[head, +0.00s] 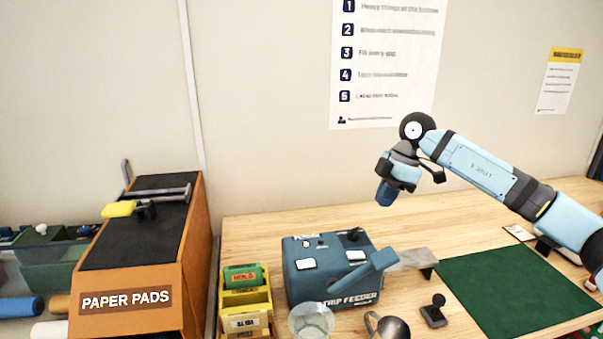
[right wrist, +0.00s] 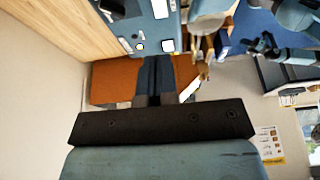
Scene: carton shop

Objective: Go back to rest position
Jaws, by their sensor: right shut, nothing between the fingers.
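My right gripper (head: 386,192) hangs in the air above the back of the workbench, in front of the wall. Its arm comes in from the right edge and bends down at the wrist. In the right wrist view the fingers of my right gripper (right wrist: 155,78) are together with nothing between them. It is clear of the blue strip feeder (head: 330,268), which stands lower and to the left on the bench. My left gripper does not show in the head view. Light blue and black robot parts show at the upper right of the right wrist view.
The wooden bench (head: 265,228) holds a green mat (head: 510,290), a clear cup (head: 311,320), a metal scoop (head: 388,327), a small black stand (head: 435,310) and yellow bins (head: 246,298). An orange paper pads box (head: 195,230) stands left. The air around the right gripper is free.

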